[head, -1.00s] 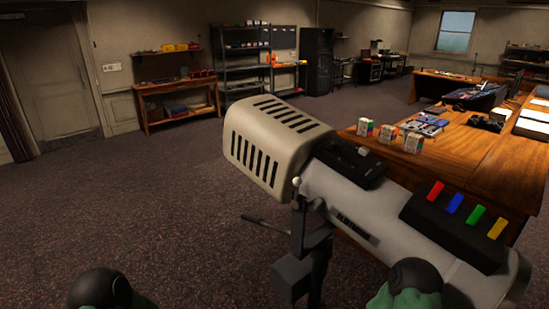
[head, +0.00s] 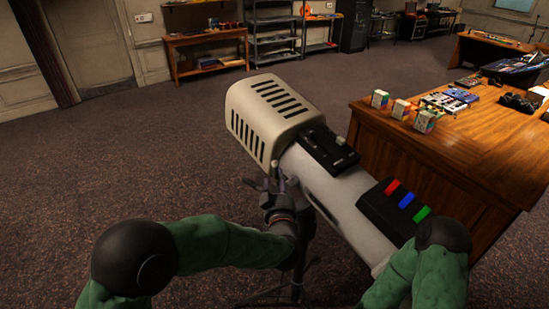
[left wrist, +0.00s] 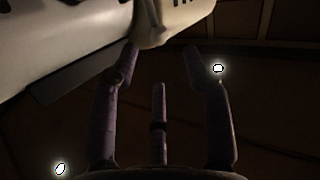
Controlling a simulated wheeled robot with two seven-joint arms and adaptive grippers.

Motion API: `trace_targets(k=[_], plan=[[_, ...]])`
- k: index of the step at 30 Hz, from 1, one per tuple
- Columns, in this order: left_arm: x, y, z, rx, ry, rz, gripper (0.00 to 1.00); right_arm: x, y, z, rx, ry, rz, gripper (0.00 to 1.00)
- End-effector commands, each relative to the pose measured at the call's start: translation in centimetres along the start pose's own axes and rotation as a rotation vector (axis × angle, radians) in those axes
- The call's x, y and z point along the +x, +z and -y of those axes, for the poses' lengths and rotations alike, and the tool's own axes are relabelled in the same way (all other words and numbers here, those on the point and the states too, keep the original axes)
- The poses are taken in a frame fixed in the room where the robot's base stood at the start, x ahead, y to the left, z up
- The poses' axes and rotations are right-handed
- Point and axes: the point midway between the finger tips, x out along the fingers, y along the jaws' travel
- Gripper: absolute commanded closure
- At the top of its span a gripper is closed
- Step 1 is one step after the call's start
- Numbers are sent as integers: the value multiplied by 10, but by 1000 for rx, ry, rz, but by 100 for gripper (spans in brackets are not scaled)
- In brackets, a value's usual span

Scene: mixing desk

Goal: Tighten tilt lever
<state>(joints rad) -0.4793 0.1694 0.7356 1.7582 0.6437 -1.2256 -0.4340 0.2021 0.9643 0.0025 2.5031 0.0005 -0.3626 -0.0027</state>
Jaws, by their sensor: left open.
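The lamp, with a beige slotted housing (head: 270,110) and a pale barrel (head: 325,185), stands tilted on a dark stand in the head view. The thin dark tilt lever (head: 252,184) juts out to the left below the housing. My left gripper (head: 275,200) is just under the housing, close beside the lever and bracket; I cannot tell if they touch. In the left wrist view, its fingers (left wrist: 160,68) are spread, with nothing between them. The lamp's pale underside (left wrist: 65,35) is above them. My right arm reaches behind the barrel, which hides its gripper.
A wooden desk (head: 440,155) with small boxes (head: 401,109) and devices stands to the right of the lamp. Shelves (head: 272,40) and a wooden bench (head: 207,52) line the back wall. The carpet (head: 120,160) at left is clear.

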Motion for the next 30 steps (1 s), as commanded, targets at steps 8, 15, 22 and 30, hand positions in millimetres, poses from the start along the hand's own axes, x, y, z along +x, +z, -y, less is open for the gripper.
trace_targets(k=[8, 15, 22, 30], plan=[[50, 0, 1, 1, -1, 2, 52, -8, 0, 3, 1, 0, 0, 44], [82, 1, 0, 1, 0, 3, 52, -13, 0, 4, 1, 0, 0, 44], [94, 1, 0, 1, 2, 2, 52, -14, 0, 5, 1, 0, 0, 44], [94, 1, 0, 1, 2, 2, 60, -14, 0, 5, 0, 0, 0, 44]])
